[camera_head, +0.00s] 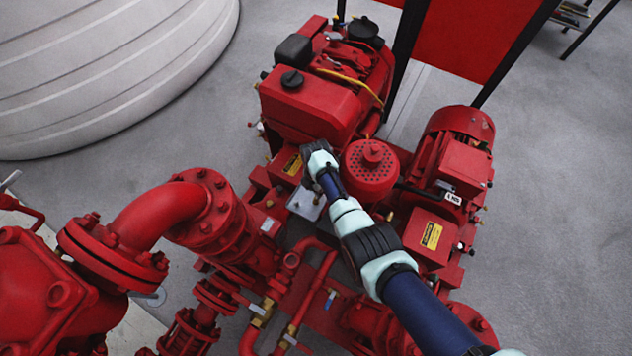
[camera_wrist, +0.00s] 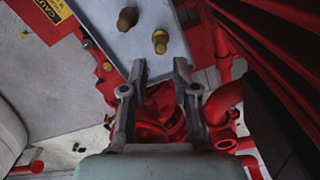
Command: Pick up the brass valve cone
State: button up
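Two small brass pieces show in the wrist view on a grey metal plate (camera_wrist: 150,62). One is a brownish brass piece (camera_wrist: 127,18) near the top, and the other is a brighter golden brass piece (camera_wrist: 160,42) lower and to the right. I cannot tell for sure which is the valve cone. My gripper (camera_wrist: 160,66) is open, with its two grey fingers apart and nothing between them. Its tips overlap the plate's lower edge in the picture, just below the golden piece. In the head view the plate (camera_head: 303,204) lies beside my wrist, and my fingers are hidden.
Red pump machinery surrounds the plate: an engine with a red tank (camera_head: 310,105), a round perforated red cap (camera_head: 371,168) close to my arm, and a motor (camera_head: 455,160) to the right. Pipes (camera_head: 160,215) stand at left. Grey floor (camera_head: 560,220) is clear at right.

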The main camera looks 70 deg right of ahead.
aim_at(316, 199)
jog(key=shift+f+b, duration=2.6)
jog(key=shift+f, duration=1.35)
jog(key=shift+r, duration=0.1)
grip_shut()
